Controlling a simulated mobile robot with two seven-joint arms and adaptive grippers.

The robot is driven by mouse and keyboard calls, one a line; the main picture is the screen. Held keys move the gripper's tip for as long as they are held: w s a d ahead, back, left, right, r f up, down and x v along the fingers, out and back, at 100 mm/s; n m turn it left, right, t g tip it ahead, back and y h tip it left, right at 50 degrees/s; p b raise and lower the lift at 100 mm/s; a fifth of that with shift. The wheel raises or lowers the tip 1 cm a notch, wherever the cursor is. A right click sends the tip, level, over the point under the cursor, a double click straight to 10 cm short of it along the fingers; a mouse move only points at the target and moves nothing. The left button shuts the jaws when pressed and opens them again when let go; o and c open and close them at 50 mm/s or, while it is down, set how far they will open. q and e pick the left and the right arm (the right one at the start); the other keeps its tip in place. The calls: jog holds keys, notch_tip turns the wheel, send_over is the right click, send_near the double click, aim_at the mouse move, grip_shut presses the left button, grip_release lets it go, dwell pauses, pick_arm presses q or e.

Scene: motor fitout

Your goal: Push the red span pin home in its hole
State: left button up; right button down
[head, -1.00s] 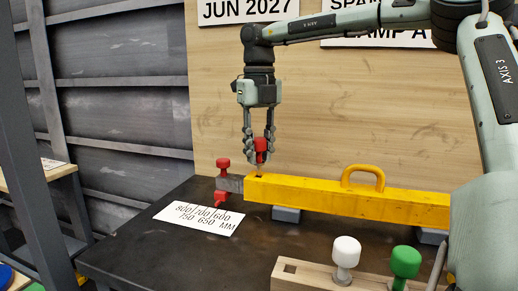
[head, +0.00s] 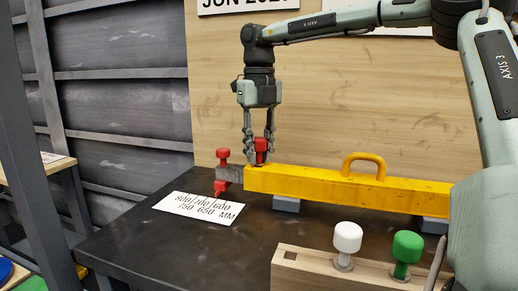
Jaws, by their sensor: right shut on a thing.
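The red span pin (head: 261,146) is upright between the fingers of my right gripper (head: 259,150), which is shut on its red head. The pin stands over the left end of the yellow beam (head: 330,188), with its head close above the beam's top face. Its shank is mostly hidden, and the hole is covered by the pin and fingers. A grey inner bar (head: 230,173) sticks out of the beam's left end and carries another red-headed pin (head: 223,156). A red pointer (head: 220,187) hangs below it. My left gripper is not in view.
A white scale card (head: 199,207) marked in MM lies on the dark table (head: 150,245). Grey blocks (head: 286,204) support the beam. A wooden rack (head: 310,268) in front holds a white-headed pin (head: 347,238) and a green-headed pin (head: 407,247). A yellow handle (head: 363,157) rises from the beam.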

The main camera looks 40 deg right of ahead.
jog(key=shift+f, duration=0.15)
jog(key=c, duration=1.2)
grip_release()
jog(key=shift+o, duration=0.2)
notch_tip(320, 180, up, 12)
jog(key=shift+r, duration=0.1)
